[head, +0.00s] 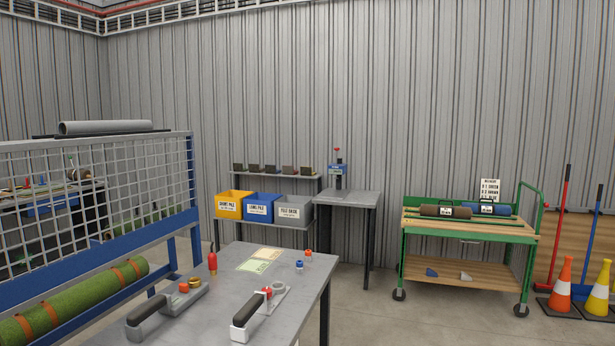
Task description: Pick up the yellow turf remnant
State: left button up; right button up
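I cannot make out a piece that is clearly a yellow turf remnant. Neither of my grippers is in view.
A grey table (240,279) in front carries two black-handled tools (165,306) (262,308) and a red-topped bottle (212,263). A blue mesh rack (100,250) with a green turf roll (75,300) stands left. Cones (562,285) stand right. Floor between table and cart is clear.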

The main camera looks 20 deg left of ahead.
aim_at(305, 171)
jog(key=i+l+z, duration=0.1)
jog(key=i+l, duration=0.2)
jog(key=i, duration=0.15)
jog(key=i+l+z, duration=0.15)
jog(key=i, duration=1.55)
jog(key=i+l+u, duration=0.15)
jog(key=i, duration=1.05)
jog(key=i+u, duration=0.2)
jog(key=i, duration=0.4)
jog(key=i+l+u, duration=0.15)
jog(key=i, duration=0.45)
jog(key=i+l+u, duration=0.2)
jog(key=i, duration=0.45)
jog(key=i+j+u, duration=0.1)
jog(key=i+u, duration=0.3)
jog(key=i+j+u, duration=0.1)
jog(key=u, duration=0.3)
jog(key=i+l+u, duration=0.1)
jog(key=i+u, duration=0.25)
jog(key=i+j, duration=0.2)
jog(key=i, duration=0.25)
jog(key=i+j+z, duration=0.1)
jog(key=i, duration=0.35)
jog(key=j, duration=0.1)
